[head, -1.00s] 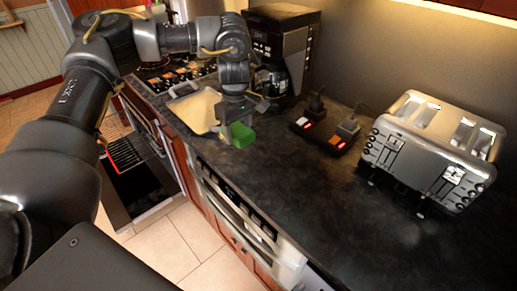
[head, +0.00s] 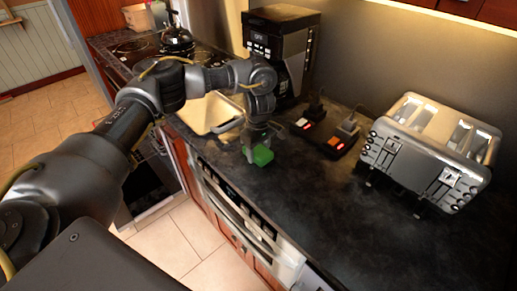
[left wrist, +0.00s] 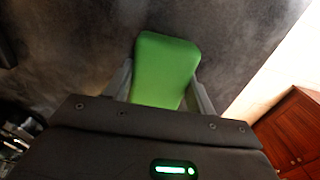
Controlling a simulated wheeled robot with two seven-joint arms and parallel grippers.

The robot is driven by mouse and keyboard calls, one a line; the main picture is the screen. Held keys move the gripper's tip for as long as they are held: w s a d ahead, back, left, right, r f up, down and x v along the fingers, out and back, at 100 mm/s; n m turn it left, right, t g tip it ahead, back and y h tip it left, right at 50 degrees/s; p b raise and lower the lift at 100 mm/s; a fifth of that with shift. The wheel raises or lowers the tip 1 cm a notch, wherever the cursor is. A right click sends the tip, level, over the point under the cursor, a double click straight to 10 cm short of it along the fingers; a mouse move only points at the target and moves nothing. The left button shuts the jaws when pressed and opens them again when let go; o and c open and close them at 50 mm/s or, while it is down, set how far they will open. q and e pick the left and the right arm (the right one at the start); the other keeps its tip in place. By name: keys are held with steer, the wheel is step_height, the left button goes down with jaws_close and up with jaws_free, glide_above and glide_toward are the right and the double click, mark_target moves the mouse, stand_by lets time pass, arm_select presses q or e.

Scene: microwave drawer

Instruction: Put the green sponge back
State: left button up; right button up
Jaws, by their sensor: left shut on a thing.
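The green sponge (head: 262,156) is low over the dark countertop near its front edge, in the head view. My left gripper (head: 258,144) is shut on it from above. In the left wrist view the sponge (left wrist: 166,68) sits between the two fingers of my left gripper (left wrist: 165,85), with the dark counter surface behind it. I cannot tell whether the sponge touches the counter. My right gripper is not in view.
A tan tray (head: 210,113) lies left of the gripper. A coffee maker (head: 278,50) stands behind it. A power strip (head: 328,132) and a silver toaster (head: 430,150) are to the right. The dark counter (head: 330,200) in front of the toaster is clear. A stove (head: 140,50) is at the back left.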

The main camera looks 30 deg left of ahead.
arm_select(q)
steer(key=shift+d, duration=0.1)
steer(key=shift+f, duration=0.2)
steer(key=o, duration=1.1)
steer(key=shift+r, duration=0.1)
steer(key=o, duration=0.3)
steer(key=shift+s, duration=0.1)
